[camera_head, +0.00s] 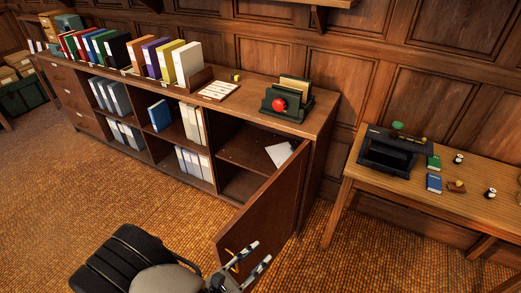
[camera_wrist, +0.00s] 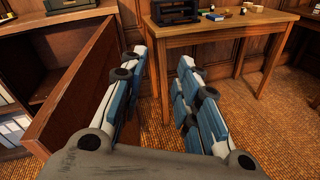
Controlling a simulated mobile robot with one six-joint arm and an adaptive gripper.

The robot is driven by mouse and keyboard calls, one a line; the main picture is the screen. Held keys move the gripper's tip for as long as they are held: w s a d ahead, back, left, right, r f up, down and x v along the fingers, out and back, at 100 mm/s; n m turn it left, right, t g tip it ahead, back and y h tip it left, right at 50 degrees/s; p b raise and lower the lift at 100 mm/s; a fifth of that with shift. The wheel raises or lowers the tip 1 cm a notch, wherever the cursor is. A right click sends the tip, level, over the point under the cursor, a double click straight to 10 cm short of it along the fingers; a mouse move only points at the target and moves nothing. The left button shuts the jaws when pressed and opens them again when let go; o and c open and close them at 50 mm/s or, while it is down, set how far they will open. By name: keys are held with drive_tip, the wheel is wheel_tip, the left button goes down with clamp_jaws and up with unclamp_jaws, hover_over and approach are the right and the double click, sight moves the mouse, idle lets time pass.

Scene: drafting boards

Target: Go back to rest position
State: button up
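My gripper (camera_head: 257,258) is in the head view at the bottom, near the outer edge of an open cabinet door (camera_head: 262,205). In the wrist view my gripper (camera_wrist: 162,66) has its two blue-padded fingers spread wide apart with nothing between them. The cabinet door (camera_wrist: 85,85) stands to the left of the fingers there; whether the left finger touches it I cannot tell. My dark arm leads in from the bottom of the head view.
The long wooden cabinet (camera_head: 318,120) holds binders and a green holder (camera_head: 287,100) with a red ball. A side table (camera_head: 455,172) at the right bears a black tray (camera_head: 390,155) and small items. The carpet (camera_head: 390,250) between them is clear.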

drive_tip(key=s+d+r+m+g+y, duration=0.1)
drive_tip(key=s+d+r+m+g, duration=0.3)
drive_tip(key=d+r+m+g, duration=0.95)
drive_tip(key=s+d+r+m+t+y, duration=0.2)
drive_tip(key=s+r+m+t+y, duration=0.4)
drive_tip(key=s+r+m+y, duration=0.3)
wheel_tip(320, 180, up, 4)
drive_tip(key=shift+r+m+y, duration=0.2)
drive_tip(key=shift+m+y, duration=0.55)
drive_tip(key=shift+y, duration=0.05)
